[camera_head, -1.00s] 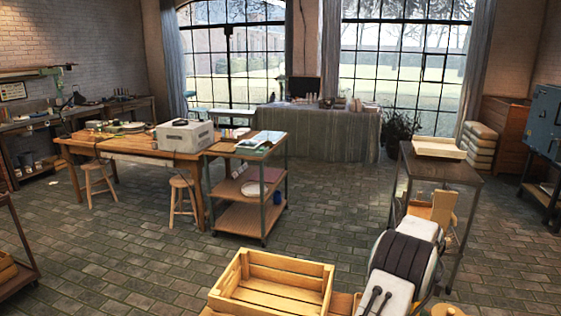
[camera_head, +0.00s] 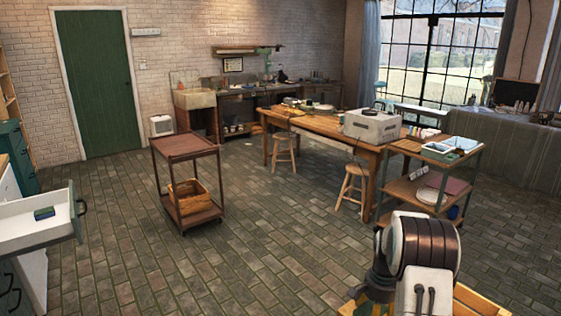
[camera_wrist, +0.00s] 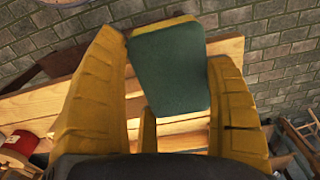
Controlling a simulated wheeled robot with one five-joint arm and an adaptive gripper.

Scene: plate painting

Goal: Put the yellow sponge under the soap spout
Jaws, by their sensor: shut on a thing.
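The sponge (camera_wrist: 168,72) shows in the wrist view with a dark green face and a thin yellow edge along its top. My gripper (camera_wrist: 166,52) is shut on it, with one yellow finger on each side. In the head view my arm covers the lower right, and neither the fingers nor the sponge can be made out. A pale sink (camera_head: 194,98) stands against the far brick wall. I cannot make out a soap spout at this distance.
A brown cart (camera_head: 184,146) holding a wooden crate stands mid-floor. A work table (camera_head: 318,122) with stools is right of it. An open white drawer (camera_head: 30,228) juts in at left. Wooden slats (camera_wrist: 40,108) lie below my gripper.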

